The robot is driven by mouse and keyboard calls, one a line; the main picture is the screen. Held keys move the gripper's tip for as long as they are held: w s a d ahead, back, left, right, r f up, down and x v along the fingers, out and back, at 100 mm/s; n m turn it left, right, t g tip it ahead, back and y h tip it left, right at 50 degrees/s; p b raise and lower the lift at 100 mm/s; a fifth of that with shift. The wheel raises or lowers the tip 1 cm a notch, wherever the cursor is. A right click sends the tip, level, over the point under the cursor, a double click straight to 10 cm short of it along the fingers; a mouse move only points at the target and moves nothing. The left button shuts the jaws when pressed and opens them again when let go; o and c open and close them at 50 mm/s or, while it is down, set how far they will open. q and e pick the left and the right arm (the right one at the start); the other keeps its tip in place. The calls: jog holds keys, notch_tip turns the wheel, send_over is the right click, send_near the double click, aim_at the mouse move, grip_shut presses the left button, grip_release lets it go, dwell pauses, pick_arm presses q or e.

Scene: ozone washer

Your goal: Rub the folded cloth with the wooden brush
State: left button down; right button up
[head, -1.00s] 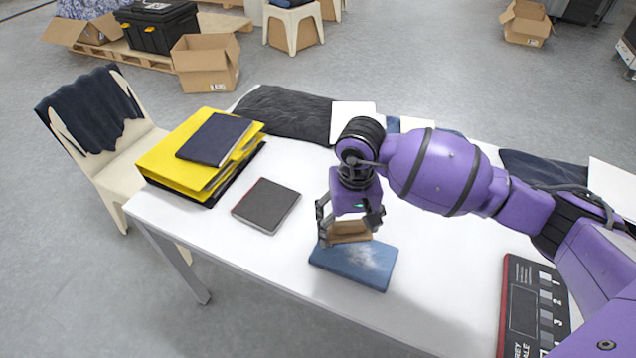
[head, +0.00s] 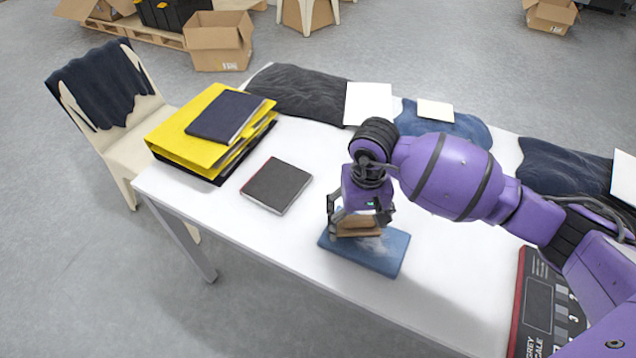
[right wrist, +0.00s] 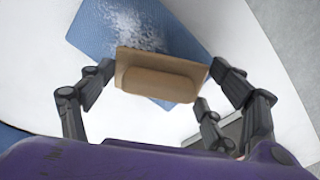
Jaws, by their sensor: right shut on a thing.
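The blue folded cloth (head: 388,255) lies flat near the front edge of the white table, with a pale, faded patch on its top. My right gripper (head: 360,222) is shut on the wooden brush (head: 358,226) and holds it over the cloth, toward its upper part. In the right wrist view the brush (right wrist: 160,78) sits between the fingers (right wrist: 158,95), and the cloth (right wrist: 100,30) with its whitish patch shows beyond it. The bristles are hidden, so I cannot tell whether they touch the cloth. My left gripper is not in view.
A dark notebook (head: 277,185) lies left of the cloth. Yellow binders (head: 190,135) with a dark book (head: 225,116) on top are at the table's left end. Dark garments (head: 300,95) lie along the back. A grey-scale card (head: 540,310) is at the right. A chair (head: 110,110) stands at left.

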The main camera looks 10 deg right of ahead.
aim_at(370, 230)
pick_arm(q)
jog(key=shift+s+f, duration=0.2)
pick_arm(e)
jog(key=shift+s+f, duration=0.15)
jog(key=shift+f, duration=0.1)
jog(key=shift+c, duration=0.5)
jog(key=shift+s+d, duration=0.1)
jog(key=shift+d, duration=0.15)
jog(key=shift+s+d, duration=0.65)
jog(key=shift+d, duration=0.3)
jog(key=shift+s+d, duration=0.3)
jog(key=shift+d, duration=0.3)
jog(key=shift+s+d+r, duration=0.15)
jog(key=shift+s+d, duration=0.5)
jog(key=shift+d, duration=0.25)
jog(key=shift+s+d+r, duration=0.1)
jog(key=shift+s+d, duration=0.5)
jog(key=shift+d, duration=0.3)
jog(key=shift+s+d+r, duration=0.1)
jog(key=shift+s+d, duration=0.45)
jog(key=shift+d, duration=0.3)
